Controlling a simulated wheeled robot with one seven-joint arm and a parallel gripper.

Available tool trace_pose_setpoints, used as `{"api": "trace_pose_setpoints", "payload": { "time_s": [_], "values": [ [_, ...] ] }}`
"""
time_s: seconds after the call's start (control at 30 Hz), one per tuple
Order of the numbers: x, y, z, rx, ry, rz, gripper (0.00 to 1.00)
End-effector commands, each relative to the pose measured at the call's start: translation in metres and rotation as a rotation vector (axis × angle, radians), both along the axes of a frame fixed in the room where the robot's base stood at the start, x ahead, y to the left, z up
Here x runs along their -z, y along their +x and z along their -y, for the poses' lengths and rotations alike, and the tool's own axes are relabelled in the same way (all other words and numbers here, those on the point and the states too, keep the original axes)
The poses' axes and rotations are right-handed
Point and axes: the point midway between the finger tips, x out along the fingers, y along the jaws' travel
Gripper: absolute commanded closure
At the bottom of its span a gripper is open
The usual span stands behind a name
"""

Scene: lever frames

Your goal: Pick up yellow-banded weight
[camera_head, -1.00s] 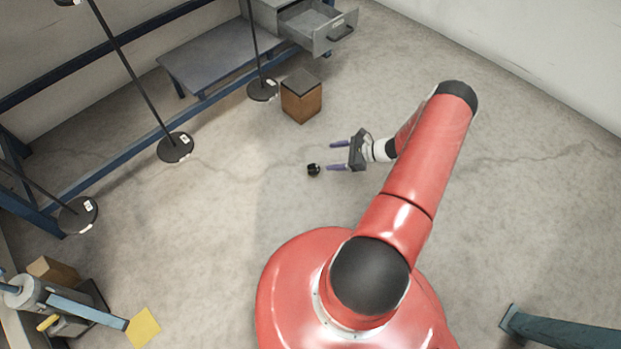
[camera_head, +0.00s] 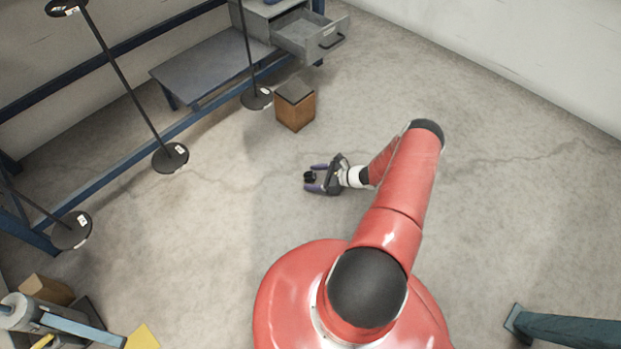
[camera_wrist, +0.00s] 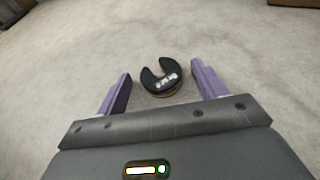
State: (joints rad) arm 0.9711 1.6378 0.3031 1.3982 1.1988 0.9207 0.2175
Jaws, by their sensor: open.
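A small black slotted weight (camera_head: 310,176) lies on the concrete floor. In the wrist view the weight (camera_wrist: 161,78) shows a slot, white markings on top and a thin yellowish band along its lower edge. My gripper (camera_head: 315,178) is open, and its two purple fingers point toward the weight. In the wrist view my gripper (camera_wrist: 160,92) has one finger to the left of the weight and one to the right, with a gap on both sides. The weight sits between and slightly beyond the fingertips. Whether the fingers are at its height is hard to tell.
A wooden block with a dark top (camera_head: 295,105) stands behind the weight. A grey bench (camera_head: 210,65) with an open drawer (camera_head: 310,38) is at the back. Black stands with round bases (camera_head: 170,158) line the left. The floor around the weight is clear.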

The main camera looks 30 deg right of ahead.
Motion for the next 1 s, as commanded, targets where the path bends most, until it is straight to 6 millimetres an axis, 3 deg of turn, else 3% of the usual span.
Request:
{"api": "trace_pose_setpoints", "payload": {
  "time_s": [0.17,0.5,0.57,0.83,1.0],
  "values": [
    [0.000,0.000,0.000,0.001,0.000,0.000,0.33],
    [0.000,0.000,0.001,0.000,-0.001,-0.001,0.77],
    [-0.001,0.000,0.001,0.000,-0.001,0.001,0.82],
    [-0.005,0.000,0.001,0.001,-0.001,0.001,0.82],
    [-0.023,0.001,0.001,0.001,-0.002,0.002,0.82]
  ]
}}
